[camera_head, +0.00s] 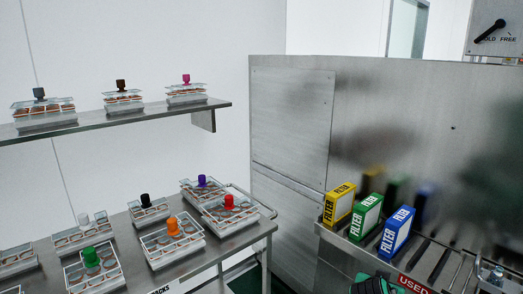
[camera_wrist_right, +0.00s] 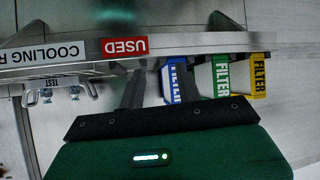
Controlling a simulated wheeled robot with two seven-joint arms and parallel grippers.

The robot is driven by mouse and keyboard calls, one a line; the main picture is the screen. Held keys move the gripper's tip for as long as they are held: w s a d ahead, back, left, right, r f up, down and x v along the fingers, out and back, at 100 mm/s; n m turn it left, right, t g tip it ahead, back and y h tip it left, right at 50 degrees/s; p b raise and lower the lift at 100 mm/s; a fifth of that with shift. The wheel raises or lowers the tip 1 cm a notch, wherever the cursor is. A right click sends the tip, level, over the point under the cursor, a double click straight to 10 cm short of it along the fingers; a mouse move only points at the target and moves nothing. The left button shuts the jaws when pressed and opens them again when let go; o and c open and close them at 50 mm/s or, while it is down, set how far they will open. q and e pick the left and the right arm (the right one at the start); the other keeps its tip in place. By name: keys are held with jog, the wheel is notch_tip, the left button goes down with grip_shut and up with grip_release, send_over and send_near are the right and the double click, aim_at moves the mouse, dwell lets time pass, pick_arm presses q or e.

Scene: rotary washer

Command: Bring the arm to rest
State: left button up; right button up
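A dark green and black shape (camera_head: 372,285) at the bottom edge of the head view is cut off. In the right wrist view, which looks upside down, a green body (camera_wrist_right: 165,150) with a black strip and a small lit light fills the lower part. It looks like part of my own body.
Yellow (camera_head: 339,204), green (camera_head: 365,215) and blue (camera_head: 396,232) filter boxes stand on a metal rack at right, near a red USED label (camera_head: 414,286). A steel cabinet (camera_head: 290,110) stands behind.

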jog(key=s+a+f+n+g+y, duration=0.25)
jog(key=s+f, duration=0.25)
jog(key=s, duration=0.6)
jog(key=s+a+f+n+g+y, duration=0.15)
jog(key=s+a+f+n, duration=0.25)
jog(key=s, duration=0.8)
jog(key=s+a+f+n+g+y, duration=0.1)
jog(key=s+a+f+n+y, duration=0.3)
jog(key=s, duration=0.7)
notch_tip(320, 180, down, 30)
jog(key=s+d+m+g+p, duration=0.1)
jog(key=g+p, duration=0.1)
pick_arm(q)
jog(key=s, duration=0.2)
jog(key=s+a+r+p, duration=0.1)
jog(key=shift+s+r, duration=0.1)
jog(key=shift+s, duration=0.3)
jog(key=shift+c, duration=1.1)
jog(key=shift+w, duration=0.15)
jog(key=shift+c, duration=0.3)
pick_arm(e)
jog(key=s+d+f, duration=0.1)
jog(key=s+f, duration=0.8)
jog(key=s+d+f+h, duration=0.1)
jog(key=s+d+f, duration=0.1)
jog(key=s+f, duration=0.7)
jog(key=shift+s+d+g, duration=0.25)
jog(key=shift+s+g, duration=0.15)
jog(key=shift+s, duration=0.3)
